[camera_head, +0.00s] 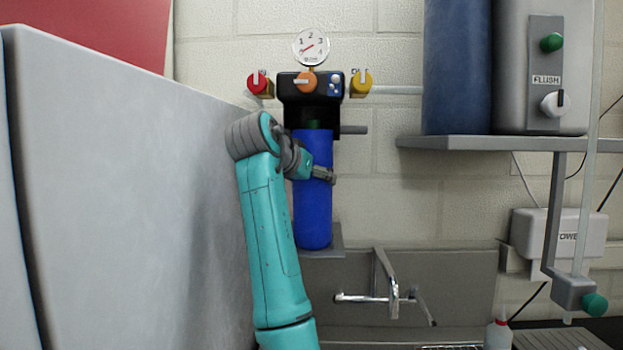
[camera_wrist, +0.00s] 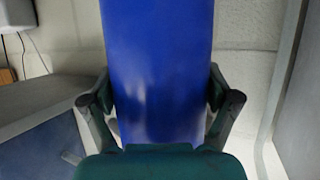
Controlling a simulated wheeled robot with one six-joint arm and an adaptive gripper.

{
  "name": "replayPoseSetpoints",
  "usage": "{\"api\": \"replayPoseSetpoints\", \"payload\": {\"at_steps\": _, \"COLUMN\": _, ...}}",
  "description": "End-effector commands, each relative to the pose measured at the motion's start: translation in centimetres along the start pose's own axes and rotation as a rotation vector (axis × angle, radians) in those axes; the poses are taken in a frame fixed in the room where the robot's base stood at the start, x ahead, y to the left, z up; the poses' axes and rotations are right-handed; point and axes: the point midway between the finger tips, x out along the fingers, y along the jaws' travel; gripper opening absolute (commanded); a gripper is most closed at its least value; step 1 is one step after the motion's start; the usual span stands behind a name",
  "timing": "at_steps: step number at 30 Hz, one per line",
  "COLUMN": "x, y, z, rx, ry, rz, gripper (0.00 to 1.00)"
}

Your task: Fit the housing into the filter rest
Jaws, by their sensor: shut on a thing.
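The housing is a tall blue cylinder (camera_head: 313,215), upright in the head view below a black filter head (camera_head: 310,88). Something dark green shows at its top, just under the head. My gripper (camera_head: 322,175) is shut on the housing at its upper middle. In the wrist view the housing (camera_wrist: 157,60) fills the centre, with one finger of my gripper (camera_wrist: 160,100) on each side. A small grey ledge (camera_head: 336,240), perhaps the filter rest, shows at the housing's lower end. I cannot tell whether the housing touches the ledge or the head.
A large grey panel (camera_head: 125,190) stands close on the left of my arm. A gauge (camera_head: 311,47), a red knob (camera_head: 258,83) and a yellow knob (camera_head: 361,83) surround the head. A shelf (camera_head: 510,143) with a tank is at right, above a chrome tap (camera_head: 390,298).

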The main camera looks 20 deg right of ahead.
Motion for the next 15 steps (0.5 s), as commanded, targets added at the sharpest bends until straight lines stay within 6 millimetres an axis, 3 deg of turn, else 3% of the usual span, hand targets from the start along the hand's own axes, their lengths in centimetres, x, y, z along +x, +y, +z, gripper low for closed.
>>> {"api": "replayPoseSetpoints", "payload": {"at_steps": 2, "x": 0.01, "y": 0.02, "z": -0.04, "rx": 0.000, "ry": 0.001, "rz": 0.000, "gripper": 1.00}}
{"api": "replayPoseSetpoints", "payload": {"at_steps": 15, "x": -0.58, "y": -0.02, "z": -0.05, "rx": 0.000, "ry": 0.001, "rz": -0.001, "gripper": 1.00}}
